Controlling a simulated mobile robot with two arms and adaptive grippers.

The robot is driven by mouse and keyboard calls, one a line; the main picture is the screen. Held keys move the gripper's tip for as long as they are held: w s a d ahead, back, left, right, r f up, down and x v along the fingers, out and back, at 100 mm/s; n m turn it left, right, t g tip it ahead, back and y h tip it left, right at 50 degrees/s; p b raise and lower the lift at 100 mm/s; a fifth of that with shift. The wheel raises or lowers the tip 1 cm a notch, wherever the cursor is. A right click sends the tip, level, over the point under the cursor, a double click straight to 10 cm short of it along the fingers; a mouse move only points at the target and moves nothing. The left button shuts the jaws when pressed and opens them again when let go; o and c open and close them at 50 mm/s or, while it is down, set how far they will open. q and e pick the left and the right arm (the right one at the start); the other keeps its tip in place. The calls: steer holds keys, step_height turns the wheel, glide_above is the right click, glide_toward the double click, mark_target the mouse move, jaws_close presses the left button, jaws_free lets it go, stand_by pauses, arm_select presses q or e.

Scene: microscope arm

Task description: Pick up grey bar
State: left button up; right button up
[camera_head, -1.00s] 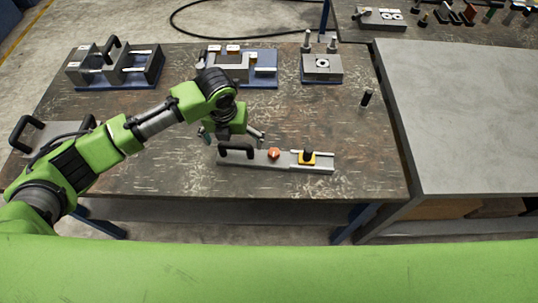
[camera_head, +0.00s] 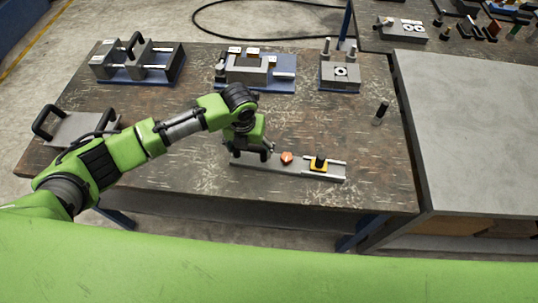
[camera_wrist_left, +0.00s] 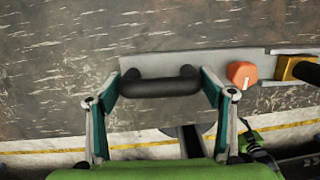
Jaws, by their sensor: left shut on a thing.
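The grey bar (camera_head: 268,168) lies flat near the front of the dark worktable. It carries a black handle at its left end, an orange knob (camera_head: 287,158) and a yellow block with a black knob (camera_head: 319,165). In the left wrist view the bar (camera_wrist_left: 208,62) runs across the top and its black handle (camera_wrist_left: 160,87) lies between the two fingers. My left gripper (camera_head: 250,153) is shut on this handle, one finger at each end (camera_wrist_left: 166,84). In the head view the gripper mostly hides the handle. My right gripper is not in view.
A black pin (camera_head: 382,110) stands at right. A handled grey plate (camera_head: 75,128) lies at left. A bare grey table (camera_head: 470,130) adjoins at right.

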mark_target(250, 145)
arm_select(q)
steer(key=shift+w+r, duration=0.1)
steer(key=shift+r, duration=0.05)
steer(key=shift+d+r, duration=0.1)
steer(key=shift+r, duration=0.4)
step_height(250, 145, up, 2)
steer(key=shift+r+b, duration=0.1)
steer(key=shift+b, duration=0.25)
steer(key=s+d+r+b, duration=0.2)
steer(key=s+r, duration=0.7)
steer(key=s, duration=0.5)
steer(key=shift+d+r+b, duration=0.3)
steer(key=shift+r+b, duration=0.05)
steer(key=shift+b, duration=0.4)
steer(key=shift+w+f, duration=0.15)
